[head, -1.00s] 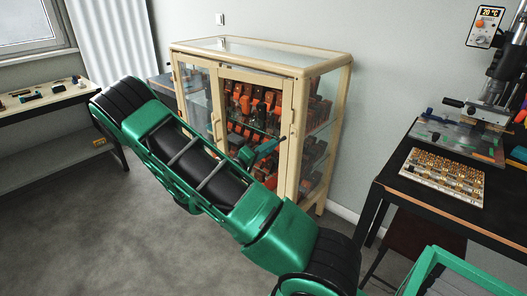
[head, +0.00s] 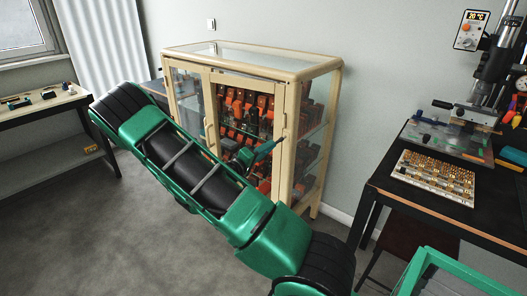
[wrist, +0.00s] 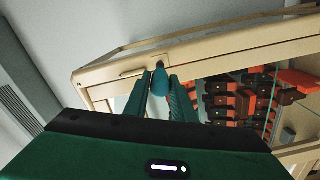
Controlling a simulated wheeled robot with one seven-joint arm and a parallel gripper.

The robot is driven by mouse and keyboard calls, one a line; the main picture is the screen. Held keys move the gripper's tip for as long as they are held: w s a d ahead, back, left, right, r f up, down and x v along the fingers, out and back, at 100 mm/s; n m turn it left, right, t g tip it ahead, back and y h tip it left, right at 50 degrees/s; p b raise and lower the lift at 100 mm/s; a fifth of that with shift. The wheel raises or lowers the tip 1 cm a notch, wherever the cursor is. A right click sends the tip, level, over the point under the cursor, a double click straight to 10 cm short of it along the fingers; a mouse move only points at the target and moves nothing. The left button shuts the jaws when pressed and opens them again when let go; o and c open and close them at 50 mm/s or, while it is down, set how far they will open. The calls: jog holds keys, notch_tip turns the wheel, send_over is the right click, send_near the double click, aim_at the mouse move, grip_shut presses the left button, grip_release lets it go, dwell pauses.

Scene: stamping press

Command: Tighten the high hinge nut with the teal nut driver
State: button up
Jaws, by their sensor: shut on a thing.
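My gripper (wrist: 161,97) is shut on the teal nut driver (wrist: 161,79), which shows between its two fingers in the wrist view. The driver also shows in the head view (head: 267,148), tilted up to the right. Its tip is close to the upper front frame of the cream cabinet (head: 290,112). In the wrist view a small dark part (wrist: 160,65) sits at the driver's tip against the cream frame. I cannot tell whether this is the high hinge nut or whether the driver is seated on it.
The glass cabinet holds several orange and dark items (head: 255,110) behind its front. A dark table (head: 390,180) with a white tray (head: 435,178) and a press (head: 490,85) stands at right. Another bench (head: 45,120) stands at left. Grey floor (head: 90,240) is open at lower left.

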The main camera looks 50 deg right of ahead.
jog(key=shift+w+d, duration=0.1)
jog(key=shift+d, duration=0.95)
dwell(0.4)
